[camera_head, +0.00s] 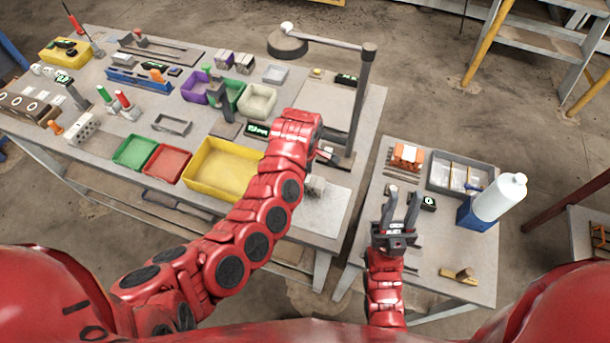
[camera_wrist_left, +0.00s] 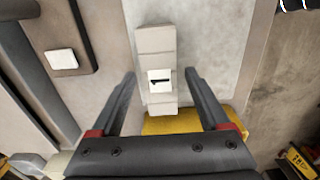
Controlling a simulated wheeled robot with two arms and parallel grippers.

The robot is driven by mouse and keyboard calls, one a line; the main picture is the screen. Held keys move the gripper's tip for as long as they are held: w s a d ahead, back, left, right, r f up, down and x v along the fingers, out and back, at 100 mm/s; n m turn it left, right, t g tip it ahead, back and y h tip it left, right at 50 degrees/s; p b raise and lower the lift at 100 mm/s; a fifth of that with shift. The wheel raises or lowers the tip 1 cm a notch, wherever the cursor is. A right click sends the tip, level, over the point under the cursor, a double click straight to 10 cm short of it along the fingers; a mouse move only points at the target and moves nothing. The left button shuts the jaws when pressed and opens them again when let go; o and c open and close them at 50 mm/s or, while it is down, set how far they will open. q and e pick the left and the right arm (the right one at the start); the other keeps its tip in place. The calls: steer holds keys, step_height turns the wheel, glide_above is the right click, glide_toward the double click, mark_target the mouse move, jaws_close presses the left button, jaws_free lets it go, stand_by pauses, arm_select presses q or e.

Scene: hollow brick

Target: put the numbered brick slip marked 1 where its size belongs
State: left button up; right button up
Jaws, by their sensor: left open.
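In the left wrist view a pale, long slip (camera_wrist_left: 155,45) with crosswise grooves carries a white label with a dark mark like a sideways 1. It appears lengthwise between the spread fingers of my open left gripper (camera_wrist_left: 160,73); I see no finger touching it, and its height below them is unclear. In the head view my left gripper (camera_head: 327,156) is over the right part of the big table, largely hidden by its own wrist. A pale block (camera_head: 315,187) shows beside it; I cannot tell whether it is the slip. My right gripper (camera_head: 400,208) is open and empty above the small table.
The big table holds a yellow tray (camera_head: 222,168), a red tray (camera_head: 168,163), a green tray (camera_head: 134,152) and a lamp-like post (camera_head: 361,100).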

mark_target(306, 177)
arm_select(q)
steer(key=shift+r, duration=0.3)
step_height(306, 177, up, 5)
steer(key=shift+w+d+r+b, duration=0.1)
steer(key=shift+r+b, duration=0.05)
steer(key=shift+b, duration=1)
step_height(306, 177, up, 6)
steer(key=p, duration=0.3)
steer(key=shift+r, duration=0.2)
